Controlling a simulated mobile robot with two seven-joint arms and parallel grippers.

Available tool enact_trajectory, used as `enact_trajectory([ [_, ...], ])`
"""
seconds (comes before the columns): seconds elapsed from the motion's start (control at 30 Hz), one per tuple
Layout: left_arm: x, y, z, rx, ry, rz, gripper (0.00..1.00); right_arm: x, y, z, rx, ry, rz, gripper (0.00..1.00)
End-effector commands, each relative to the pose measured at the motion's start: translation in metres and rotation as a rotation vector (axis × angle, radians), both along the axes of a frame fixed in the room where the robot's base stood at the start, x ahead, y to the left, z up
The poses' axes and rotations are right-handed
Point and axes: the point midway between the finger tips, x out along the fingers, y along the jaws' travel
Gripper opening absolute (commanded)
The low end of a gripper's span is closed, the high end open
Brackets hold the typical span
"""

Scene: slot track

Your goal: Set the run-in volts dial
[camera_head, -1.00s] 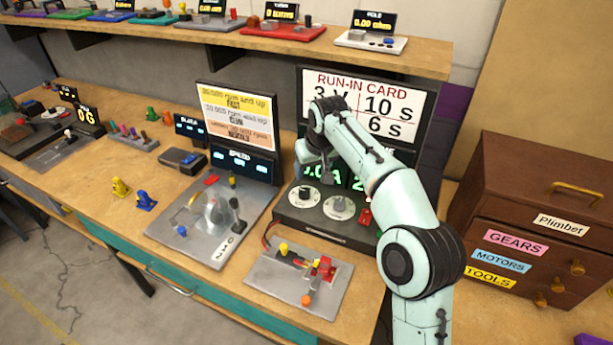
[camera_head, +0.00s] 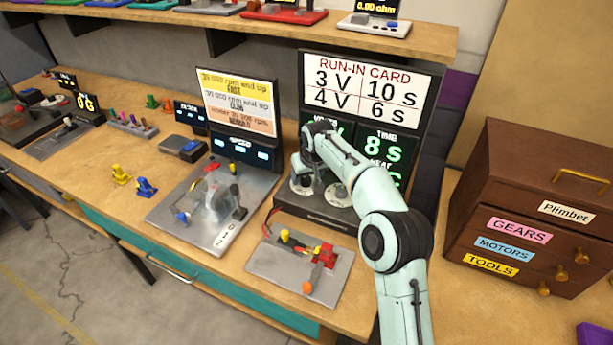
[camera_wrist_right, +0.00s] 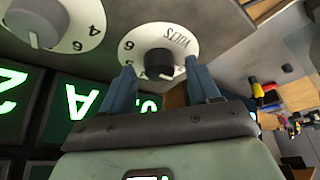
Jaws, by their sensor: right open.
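The volts dial (camera_head: 301,189) is a white disc with a dark knob, the left of two dials on the dark run-in unit. In the right wrist view the volts dial (camera_wrist_right: 181,41) shows its lettering upside down. My right gripper (camera_wrist_right: 160,68) is open, its two blue fingers either side of the black knob (camera_wrist_right: 159,62); I cannot tell if they touch it. In the head view my right gripper (camera_head: 302,170) partly hides the dial. The run-in card (camera_head: 367,88) reads 3 V 10 s and 4 V 6 s. The time readout (camera_head: 382,148) shows 8 s; the volts number is hidden. My left gripper is out of view.
A second dial (camera_head: 338,194) sits close to the right of the volts dial. A grey plate with red and yellow parts (camera_head: 297,268) lies in front, and the speed rig (camera_head: 212,205) stands left. A brown drawer cabinet (camera_head: 530,215) is at right.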

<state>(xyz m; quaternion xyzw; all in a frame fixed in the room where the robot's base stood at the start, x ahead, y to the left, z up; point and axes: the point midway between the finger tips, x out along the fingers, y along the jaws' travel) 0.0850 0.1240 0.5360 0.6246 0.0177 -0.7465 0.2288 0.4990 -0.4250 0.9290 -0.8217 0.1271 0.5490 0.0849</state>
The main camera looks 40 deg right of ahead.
Motion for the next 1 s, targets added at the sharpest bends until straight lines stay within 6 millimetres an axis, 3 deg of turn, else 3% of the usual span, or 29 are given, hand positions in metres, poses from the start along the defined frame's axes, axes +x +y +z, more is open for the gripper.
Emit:
enact_trajectory([
  [0.3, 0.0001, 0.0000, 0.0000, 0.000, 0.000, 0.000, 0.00, 0.0011, -0.0002, -0.0021, 0.000, -0.001, 0.000, 0.61],
  [0.47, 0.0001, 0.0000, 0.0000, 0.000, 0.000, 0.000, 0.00, 0.0010, -0.0001, -0.0021, 0.001, 0.000, 0.000, 0.09],
  [0.5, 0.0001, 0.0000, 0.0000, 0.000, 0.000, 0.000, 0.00, 0.0010, -0.0001, -0.0021, 0.001, 0.000, 0.000, 0.07],
  [1.0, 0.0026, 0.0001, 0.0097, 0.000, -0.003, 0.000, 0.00, 0.0018, 0.0023, -0.0004, 0.000, 0.001, -0.136, 0.07],
])
